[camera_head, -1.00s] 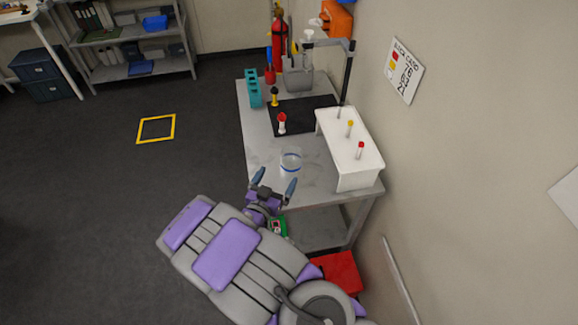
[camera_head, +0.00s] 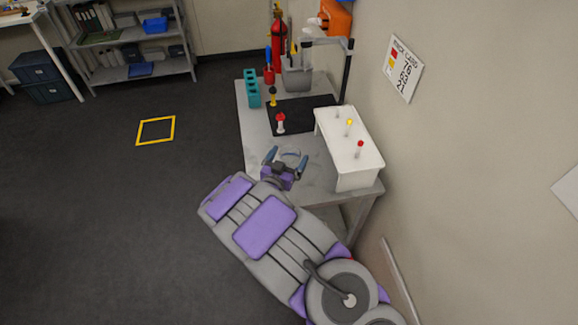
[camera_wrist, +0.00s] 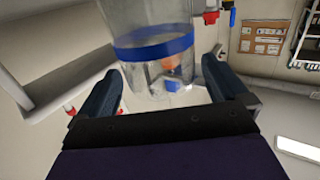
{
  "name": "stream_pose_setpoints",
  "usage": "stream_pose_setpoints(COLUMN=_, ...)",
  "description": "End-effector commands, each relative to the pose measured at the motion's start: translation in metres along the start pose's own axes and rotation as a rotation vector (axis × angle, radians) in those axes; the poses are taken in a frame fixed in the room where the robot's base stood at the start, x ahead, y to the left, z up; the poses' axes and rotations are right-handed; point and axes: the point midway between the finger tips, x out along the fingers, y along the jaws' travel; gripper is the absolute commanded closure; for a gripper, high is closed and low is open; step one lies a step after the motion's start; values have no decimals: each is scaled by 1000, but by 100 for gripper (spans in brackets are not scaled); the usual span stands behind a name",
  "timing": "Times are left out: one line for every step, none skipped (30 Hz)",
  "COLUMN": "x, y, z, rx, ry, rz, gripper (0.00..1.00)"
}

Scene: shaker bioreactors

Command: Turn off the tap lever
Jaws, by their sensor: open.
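No tap lever can be clearly made out. The nearest candidates are the small knobs on the white box (camera_head: 352,155) at the table's right side: one red (camera_head: 360,144), one yellow (camera_head: 349,122) and a pale one (camera_head: 338,113). My gripper (camera_head: 286,156) is open over the near end of the table, left of the box. A clear beaker with a blue band (camera_wrist: 155,45) stands ahead of or between the open fingers in the wrist view. In the head view, the beaker (camera_head: 291,151) is partly hidden by my gripper. I cannot tell whether the fingers touch it.
The grey table (camera_head: 258,140) holds a black mat (camera_head: 310,113), a red-topped bottle (camera_head: 281,124), a yellow-topped bottle (camera_head: 273,98), a teal rack (camera_head: 252,90) and a dark stand (camera_head: 347,75). A wall bounds the right side. The floor at left is clear.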

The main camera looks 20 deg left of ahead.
Motion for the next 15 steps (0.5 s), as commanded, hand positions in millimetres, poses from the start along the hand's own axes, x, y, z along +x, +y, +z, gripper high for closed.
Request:
stream_pose_setpoints(x=2, y=0, z=0, rx=0, ry=0, rz=0, gripper=0)
stream_pose_setpoints(x=2, y=-1, z=0, rx=-1, ry=0, rz=0, gripper=0)
stream_pose_setpoints(x=2, y=-1, z=0, rx=-1, ry=1, rz=-1, gripper=0)
stream_pose_setpoints(x=2, y=-1, z=0, rx=-2, ry=1, rz=-1, gripper=0)
stream_pose_setpoints(x=2, y=-2, z=0, rx=-2, ry=1, rz=-1, gripper=0)
stream_pose_setpoints(x=2, y=-2, z=0, rx=-2, ry=1, rz=-1, gripper=0)
stream_pose_setpoints(x=2, y=-2, z=0, rx=-2, ry=1, rz=-1, gripper=0)
stream_pose_setpoints(x=2, y=-2, z=0, rx=-2, ry=1, rz=-1, gripper=0)
stream_pose_setpoints(x=2, y=-2, z=0, rx=-2, ry=1, rz=-1, gripper=4)
stream_pose_setpoints(x=2, y=-2, z=0, rx=-2, ry=1, rz=-1, gripper=7)
stream_pose_setpoints(x=2, y=-2, z=0, rx=-2, ry=1, rz=-1, gripper=10)
stream_pose_setpoints(x=2, y=-2, z=0, rx=-2, ry=1, rz=-1, gripper=13)
stream_pose_setpoints(x=2, y=-2, z=0, rx=-2, ry=1, rz=-1, gripper=16)
stream_pose_setpoints(x=2, y=-2, z=0, rx=-2, ry=1, rz=-1, gripper=19)
stream_pose_setpoints(x=2, y=-2, z=0, rx=-2, ry=1, rz=-1, gripper=23)
